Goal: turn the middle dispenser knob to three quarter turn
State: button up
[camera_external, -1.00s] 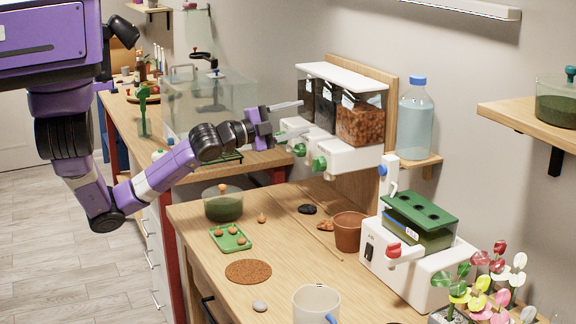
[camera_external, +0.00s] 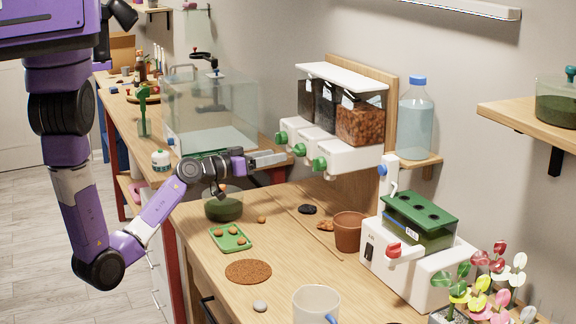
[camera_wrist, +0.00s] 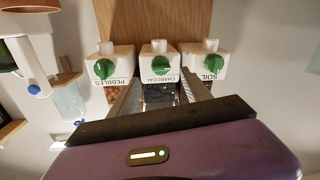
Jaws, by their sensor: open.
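The three-part dispenser hangs on a wooden panel, each unit with a green knob on its white front. The middle knob (camera_external: 299,149) is between the other two. In the wrist view the middle knob (camera_wrist: 160,65) is above the upside-down label CHARCOAL; its exact angle is hard to read. My gripper (camera_external: 284,158) is just below and left of the middle knob in the outside view, apart from it. In the wrist view my gripper (camera_wrist: 159,92) is open and empty, its two fingers pointing toward the middle unit, with dark charcoal showing between them.
The PEBBLES knob (camera_wrist: 104,68) and SOIL knob (camera_wrist: 212,64) flank the middle one closely. A lidded green jar (camera_external: 223,204) stands on the bench below my wrist. A glass tank (camera_external: 205,115) is behind. A water bottle (camera_external: 416,118) stands right of the dispenser.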

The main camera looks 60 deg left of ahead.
aim_at(294, 151)
jog(key=w+p, duration=0.1)
jog(key=w, duration=0.1)
jog(key=w+p, duration=0.1)
jog(key=w, duration=0.2)
jog(key=shift+a+r, duration=0.15)
jog(key=shift+a, duration=0.05)
jog(key=shift+w+a+p, duration=0.1)
jog(key=shift+w+p, duration=0.3)
jog(key=shift+w, duration=0.5)
grip_shut()
